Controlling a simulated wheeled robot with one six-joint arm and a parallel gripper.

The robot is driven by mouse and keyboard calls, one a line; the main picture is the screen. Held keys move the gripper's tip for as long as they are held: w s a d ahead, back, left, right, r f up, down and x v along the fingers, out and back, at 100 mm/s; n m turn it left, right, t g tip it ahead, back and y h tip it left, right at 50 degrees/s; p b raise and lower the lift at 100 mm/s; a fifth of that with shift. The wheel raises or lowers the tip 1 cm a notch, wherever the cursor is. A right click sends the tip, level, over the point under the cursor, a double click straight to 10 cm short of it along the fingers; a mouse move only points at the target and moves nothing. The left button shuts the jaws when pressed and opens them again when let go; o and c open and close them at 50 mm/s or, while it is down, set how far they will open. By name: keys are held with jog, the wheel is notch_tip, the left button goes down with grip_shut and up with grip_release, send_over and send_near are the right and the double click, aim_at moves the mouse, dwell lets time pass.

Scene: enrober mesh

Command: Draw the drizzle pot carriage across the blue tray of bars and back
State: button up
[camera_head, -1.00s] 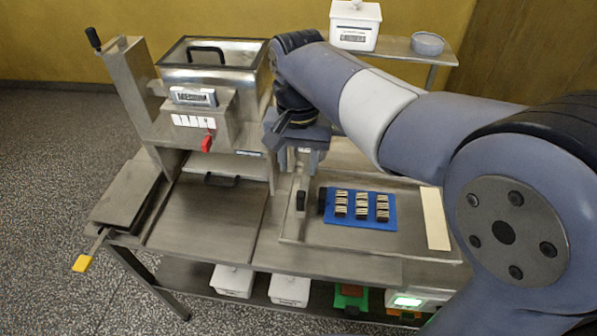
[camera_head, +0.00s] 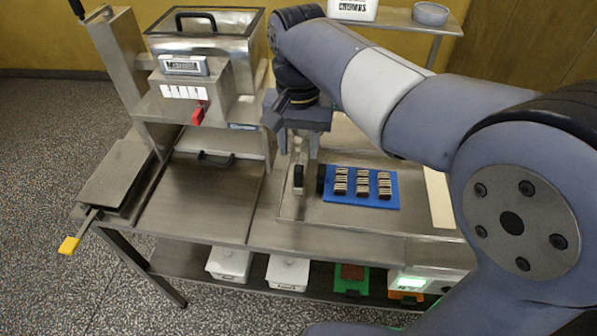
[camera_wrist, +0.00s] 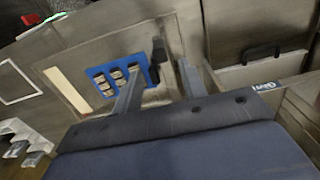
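The blue tray (camera_head: 377,200) lies on the steel bench, with dark, white-striped bars in rows on it. It also shows in the wrist view (camera_wrist: 92,71). A black knob or handle (camera_head: 298,176) stands just left of the tray, with a dark piece (camera_head: 320,180) at the tray's left edge. I cannot tell which part is the drizzle pot carriage. My gripper (camera_head: 301,155) is above the bench, left of the tray. In the wrist view its fingers (camera_wrist: 159,68) are spread apart, with nothing seen held. A dark upright piece (camera_wrist: 158,50) shows beyond the fingers; contact is unclear.
A yellow-tipped handle (camera_head: 69,245) juts out at the left front. A pale strip (camera_head: 439,199) lies right of the tray. Bins (camera_head: 229,265) sit on the lower shelf.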

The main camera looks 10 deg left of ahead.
aim_at(299, 168)
notch_tip(299, 168, down, 8)
jog(key=shift+r, duration=0.1)
dwell(0.4)
grip_shut()
dwell(0.4)
